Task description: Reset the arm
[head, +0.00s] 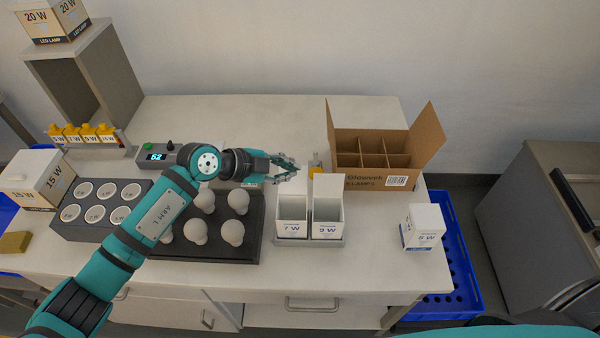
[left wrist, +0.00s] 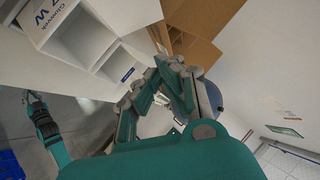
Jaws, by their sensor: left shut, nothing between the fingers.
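My left arm reaches in from the left in the head view. Its left gripper (head: 290,168) is shut and empty above the table, behind the white 7 W box (head: 291,228) and to the left of the cardboard carton. The gripper's fingers also show in the left wrist view (left wrist: 165,78). My right gripper (left wrist: 34,98) shows small at the left of the left wrist view, hanging low over the floor; its finger state is unclear. It does not show in the head view.
The 9 W box (head: 327,229) stands beside the 7 W box. Several bulbs (head: 231,232) sit in a dark tray (head: 215,252). The divided carton (head: 371,180) is at the back right. A 5 W box (head: 422,234) stands near the right edge. The table's back middle (head: 250,120) is clear.

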